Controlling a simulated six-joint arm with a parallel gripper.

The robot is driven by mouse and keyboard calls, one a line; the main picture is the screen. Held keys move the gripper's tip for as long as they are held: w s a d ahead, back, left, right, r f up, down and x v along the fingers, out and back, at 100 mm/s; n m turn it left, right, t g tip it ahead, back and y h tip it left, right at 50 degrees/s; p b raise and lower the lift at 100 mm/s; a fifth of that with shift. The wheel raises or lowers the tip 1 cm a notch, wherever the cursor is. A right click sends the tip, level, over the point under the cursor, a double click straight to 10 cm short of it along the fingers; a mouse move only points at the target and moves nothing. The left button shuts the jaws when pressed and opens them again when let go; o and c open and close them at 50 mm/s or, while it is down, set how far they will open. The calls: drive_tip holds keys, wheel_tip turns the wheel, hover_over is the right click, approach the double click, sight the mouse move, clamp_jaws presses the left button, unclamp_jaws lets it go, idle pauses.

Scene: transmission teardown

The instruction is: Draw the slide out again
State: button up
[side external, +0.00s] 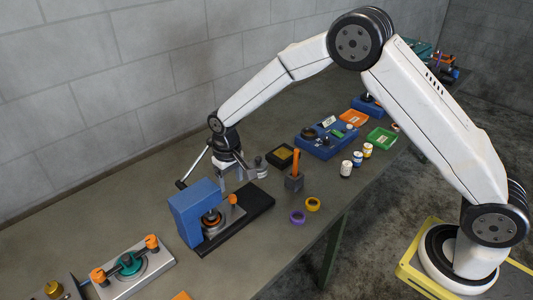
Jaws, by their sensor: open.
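An orange knob (233,199) stands on the plate. A round part with an orange ring (211,217) sits on the plate at the frame's opening and is partly shaded. My gripper (232,176) is open, pointing down just above and behind the plate and knob. Its fingers are small here, and I cannot tell whether they touch anything.
A grey cylinder (261,167) stands right of my gripper.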

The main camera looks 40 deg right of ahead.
sight(232, 196)
drive_tip(key=shift+f, duration=2.8)
clamp_jaws()
